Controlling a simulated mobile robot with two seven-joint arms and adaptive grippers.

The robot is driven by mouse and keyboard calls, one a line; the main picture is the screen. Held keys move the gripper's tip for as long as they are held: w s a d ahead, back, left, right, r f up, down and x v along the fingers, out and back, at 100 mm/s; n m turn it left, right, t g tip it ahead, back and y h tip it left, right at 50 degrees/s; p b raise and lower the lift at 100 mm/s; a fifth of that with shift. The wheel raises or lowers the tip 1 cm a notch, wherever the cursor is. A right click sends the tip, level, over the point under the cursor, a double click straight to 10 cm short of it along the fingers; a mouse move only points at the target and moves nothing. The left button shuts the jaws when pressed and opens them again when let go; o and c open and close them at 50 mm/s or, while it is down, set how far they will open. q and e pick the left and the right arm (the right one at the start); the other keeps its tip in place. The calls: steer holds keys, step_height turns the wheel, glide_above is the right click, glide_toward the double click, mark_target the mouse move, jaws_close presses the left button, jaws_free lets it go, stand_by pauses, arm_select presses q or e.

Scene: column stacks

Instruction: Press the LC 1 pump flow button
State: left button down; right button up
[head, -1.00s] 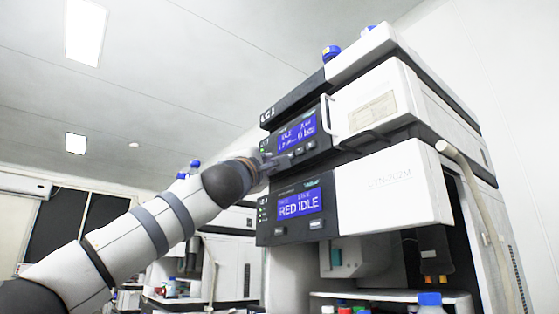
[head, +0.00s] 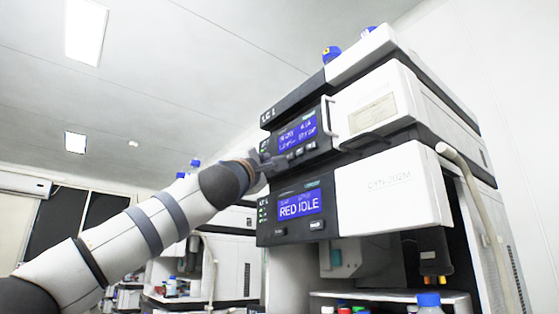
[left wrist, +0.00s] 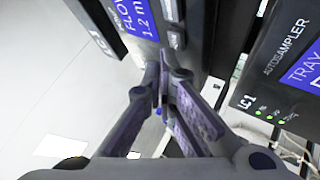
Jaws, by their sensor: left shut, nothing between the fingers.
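The LC 1 stack (head: 395,118) stands at the right in the head view. Its pump panel (head: 327,116) is a dark upper front with a blue display (head: 297,133) and a row of small buttons (head: 300,151) below it. In the left wrist view the pump display (left wrist: 137,14) reads "FLOW 1.2 m", cut off by the frame edge, with a button (left wrist: 176,39) beside it. My left gripper (head: 277,161) is shut and empty, just left of and below the button row. Its fingertips (left wrist: 160,72) show a little short of that button; contact cannot be told. My right gripper is out of view.
A handle (head: 327,114) and a pale tube (head: 470,175) stick out on the right. Another stack (head: 235,250) stands behind my left arm.

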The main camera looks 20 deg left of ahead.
arm_select(q)
steer(key=shift+s+a, duration=0.15)
steer(key=shift+s, duration=0.05)
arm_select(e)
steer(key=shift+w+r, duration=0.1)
